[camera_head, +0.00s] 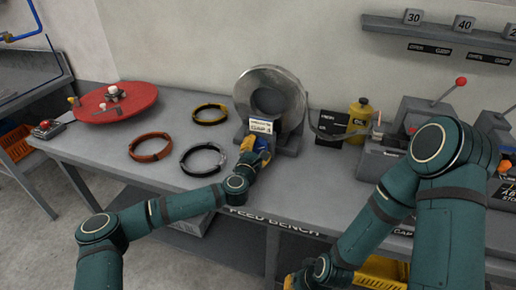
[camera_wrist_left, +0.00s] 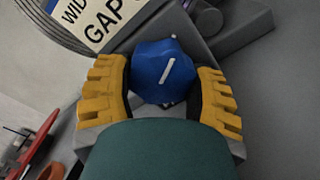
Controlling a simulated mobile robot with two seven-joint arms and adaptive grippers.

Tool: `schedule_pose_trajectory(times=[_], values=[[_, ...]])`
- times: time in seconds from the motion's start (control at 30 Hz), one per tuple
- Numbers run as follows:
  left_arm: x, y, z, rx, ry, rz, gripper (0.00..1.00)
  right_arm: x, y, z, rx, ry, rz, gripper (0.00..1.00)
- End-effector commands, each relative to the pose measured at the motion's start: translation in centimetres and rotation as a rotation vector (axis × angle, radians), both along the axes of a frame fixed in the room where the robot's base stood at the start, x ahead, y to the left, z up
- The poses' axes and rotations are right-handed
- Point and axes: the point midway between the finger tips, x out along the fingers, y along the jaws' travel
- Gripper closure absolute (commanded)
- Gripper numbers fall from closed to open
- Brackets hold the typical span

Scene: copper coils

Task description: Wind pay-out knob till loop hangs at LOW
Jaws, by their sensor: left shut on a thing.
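The blue pay-out knob (camera_wrist_left: 165,70) has a white line mark, tilted up to the right in the left wrist view. It sits on the front of the coil stand, below a white card. My left gripper (camera_wrist_left: 163,88) is shut on the knob, one yellow finger on each side. In the head view the left gripper (camera_head: 255,152) covers most of the knob. A big grey coil (camera_head: 284,77) stands on the reel. A thin grey strip loop (camera_head: 326,135) sags in front of a black board (camera_head: 329,118); its level against the marks is too small to read. My right gripper (camera_head: 293,281) is partly visible at the bottom edge.
Black, orange and yellow-black coil rings (camera_head: 152,147) lie on the bench left of the stand. A red turntable (camera_head: 115,101) is further left. A yellow bottle (camera_head: 359,114) and a lever machine (camera_head: 419,115) stand to the right.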

Motion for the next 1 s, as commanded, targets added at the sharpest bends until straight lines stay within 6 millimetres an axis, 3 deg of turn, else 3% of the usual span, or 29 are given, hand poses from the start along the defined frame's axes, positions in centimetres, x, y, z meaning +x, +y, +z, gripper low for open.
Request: schedule_pose_trajectory(times=[0.7, 1.0], values=[[-0.03, 0.05, 0.14, 0.583, -0.188, -0.002, 0.78, 0.09, -0.02, -0.53, 0.000, -0.002, -0.001, 1.00], [-0.05, 0.05, 0.16, 0.756, -0.244, -0.002, 0.78, 0.18, -0.02, -0.97, -0.001, -0.005, -0.001, 1.00]])
